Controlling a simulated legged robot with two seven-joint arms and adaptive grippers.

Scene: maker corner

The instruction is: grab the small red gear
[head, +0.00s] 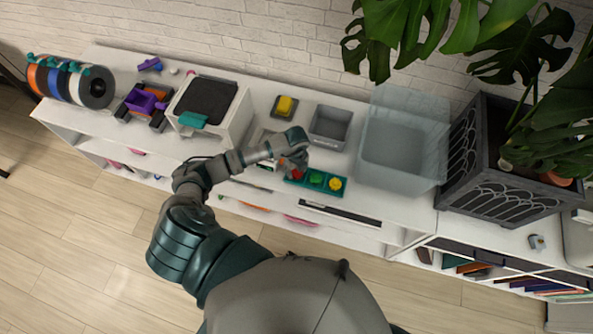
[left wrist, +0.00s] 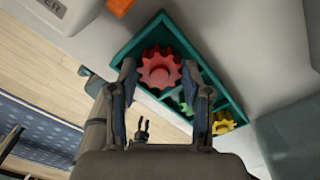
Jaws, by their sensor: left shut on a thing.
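The small red gear (head: 297,174) is in the left compartment of a teal tray (head: 323,189) on the white shelf top. The red gear also shows in the left wrist view (left wrist: 160,68), between my left fingertips. My left gripper (head: 294,164) is over the tray, shut on the red gear, with one finger on each side of it. The gear still appears within the tray walls; I cannot tell whether it touches the tray floor. My right gripper is not in view.
A green gear (head: 316,178) and a yellow gear (head: 335,184) share the tray. Behind are a grey bin (head: 329,127) and a yellow button box (head: 285,106). A clear tub (head: 402,145) stands close on the right, then a planter (head: 498,160). A 3D printer (head: 208,105) is left.

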